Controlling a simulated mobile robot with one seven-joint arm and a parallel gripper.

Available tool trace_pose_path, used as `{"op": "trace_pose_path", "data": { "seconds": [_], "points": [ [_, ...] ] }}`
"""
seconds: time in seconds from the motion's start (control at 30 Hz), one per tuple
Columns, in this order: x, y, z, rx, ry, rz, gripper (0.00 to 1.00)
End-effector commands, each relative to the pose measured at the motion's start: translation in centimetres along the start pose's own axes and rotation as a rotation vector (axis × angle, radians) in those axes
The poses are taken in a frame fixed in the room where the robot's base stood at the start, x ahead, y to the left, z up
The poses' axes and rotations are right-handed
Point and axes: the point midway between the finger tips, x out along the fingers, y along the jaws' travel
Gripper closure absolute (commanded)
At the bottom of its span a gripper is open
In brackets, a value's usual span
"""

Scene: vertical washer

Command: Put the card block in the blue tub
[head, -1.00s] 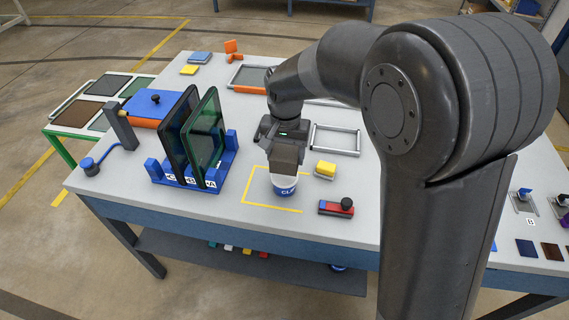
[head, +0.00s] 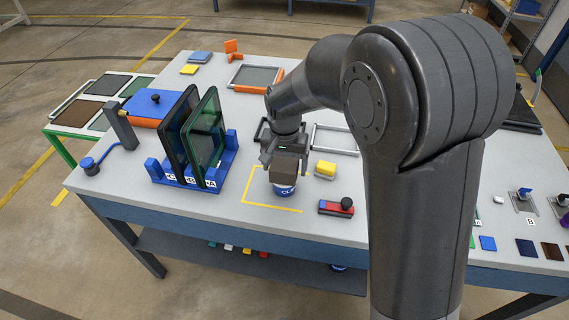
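A small tub (head: 285,191) with a blue lower band and white lettering stands inside the yellow corner marks on the table. My gripper (head: 285,179) points down directly over the tub and hides its rim and opening. The fingertips are hidden, so I cannot tell whether they are open or shut. I cannot make out a card block at the gripper or inside the tub. A small yellow block (head: 325,168) on a pale base lies just right of the tub, but I cannot tell whether it is the card block.
A blue rack (head: 226,170) holding upright dark glass panels (head: 207,132) stands left of the gripper. An empty grey frame (head: 337,139) lies behind. My arm hides part of the table's right side.

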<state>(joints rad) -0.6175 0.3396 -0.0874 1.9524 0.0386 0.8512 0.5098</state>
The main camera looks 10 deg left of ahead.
Motion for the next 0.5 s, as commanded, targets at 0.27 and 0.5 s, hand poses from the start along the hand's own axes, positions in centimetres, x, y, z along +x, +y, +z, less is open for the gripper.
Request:
{"op": "trace_pose_path", "data": {
  "seconds": [0.27, 0.5],
  "points": [
    [-0.1, 0.0, 0.0, 0.0, 0.0, 0.0, 0.15],
    [-3.2, 0.0, -0.1, -0.001, 0.005, -0.003, 0.15]
  ]
}}
